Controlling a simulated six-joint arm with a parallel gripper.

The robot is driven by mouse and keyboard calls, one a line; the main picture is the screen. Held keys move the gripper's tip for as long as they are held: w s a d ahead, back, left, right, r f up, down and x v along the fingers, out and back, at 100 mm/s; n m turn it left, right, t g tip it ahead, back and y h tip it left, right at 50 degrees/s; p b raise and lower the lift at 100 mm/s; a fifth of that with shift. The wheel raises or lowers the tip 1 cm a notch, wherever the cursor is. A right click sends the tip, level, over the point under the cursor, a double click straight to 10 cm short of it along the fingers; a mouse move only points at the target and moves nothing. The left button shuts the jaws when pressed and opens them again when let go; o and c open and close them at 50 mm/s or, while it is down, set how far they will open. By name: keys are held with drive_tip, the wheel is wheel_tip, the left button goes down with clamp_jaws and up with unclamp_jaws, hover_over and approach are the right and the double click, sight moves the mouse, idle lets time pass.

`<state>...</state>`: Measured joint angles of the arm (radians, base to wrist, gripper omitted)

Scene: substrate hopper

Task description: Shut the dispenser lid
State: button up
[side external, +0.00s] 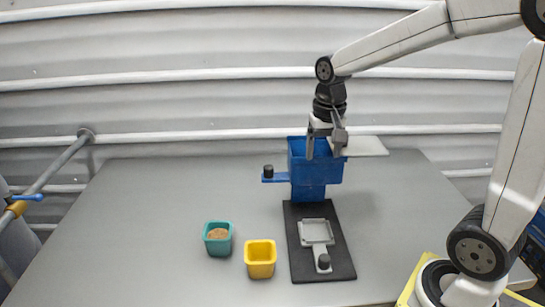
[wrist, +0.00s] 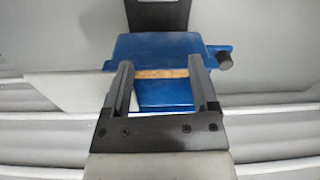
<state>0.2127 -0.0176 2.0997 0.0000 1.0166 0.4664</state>
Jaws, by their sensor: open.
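The blue dispenser (side external: 306,174) stands at the back of the table, upright. Its pale flat lid (side external: 368,146) juts out to the right at the top, and the top looks at least partly uncovered. In the wrist view the lid (wrist: 70,90) lies to the left of the blue dispenser (wrist: 160,48), and a brown strip of substrate (wrist: 160,73) shows between my fingers. My gripper (side external: 325,150) is open, pointing down at the dispenser's top beside the lid's near end. It also shows in the wrist view (wrist: 160,72). Whether a finger touches the lid cannot be told.
A blue slide with a black knob (side external: 268,170) sticks out left of the dispenser. A black mat (side external: 335,262) in front holds a grey tray with a knobbed handle (side external: 323,262). A teal cup (side external: 217,246) with brown substrate and a yellow cup (side external: 260,267) stand left. The left table is clear.

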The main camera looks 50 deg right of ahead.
sight(358, 141)
drive_tip(key=d+r+m, duration=0.1)
drive_tip(key=d+r, duration=0.1)
drive_tip(key=d, duration=0.1)
drive_tip(key=d+r+m, duration=0.1)
drive_tip(key=d+r, duration=0.2)
drive_tip(key=d+r+m, duration=0.2)
drive_tip(key=d, duration=0.1)
drive_tip(key=shift+w+d+r, duration=0.2)
drive_tip(key=shift+w+d, duration=0.1)
drive_tip(key=shift+d, duration=0.05)
drive_tip(key=shift+f, duration=0.1)
drive_tip(key=shift+f, duration=3.85)
clamp_jaws()
drive_tip(key=shift+r, duration=0.1)
